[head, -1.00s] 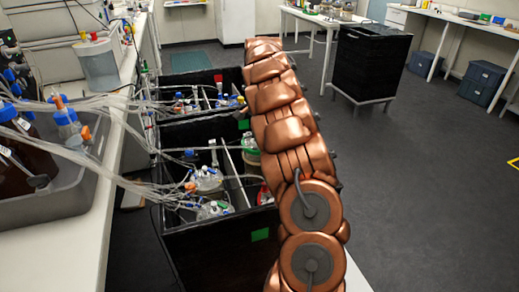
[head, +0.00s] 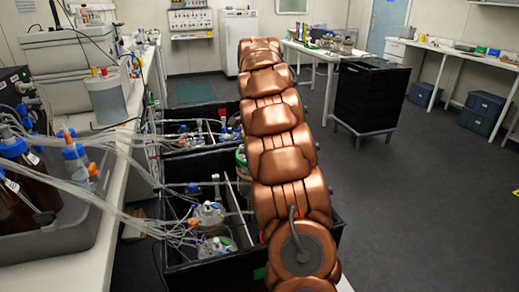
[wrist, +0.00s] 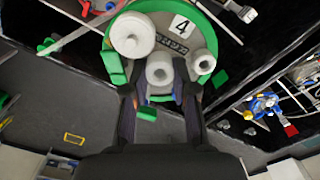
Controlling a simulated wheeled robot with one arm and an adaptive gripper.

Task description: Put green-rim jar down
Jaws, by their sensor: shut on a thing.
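The green-rim jar (wrist: 207,66) fills the top middle of the wrist view. It has a grey lid with a "4" label, a green rim and several white caps. My gripper (wrist: 160,92) is shut on the jar, with its dark fingers at the near side of the lid. In the head view only a sliver of the jar (head: 241,156) shows, left of my copper arm, at the black shaker box (head: 190,272). My arm hides the gripper there. I cannot tell whether the jar's base touches anything.
Two other tubed vessels, one behind (head: 207,213) and one in front (head: 216,246), stand in the box's left part. A second black box (head: 170,122) lies behind. Clear tubes run from the left bench (head: 95,245).

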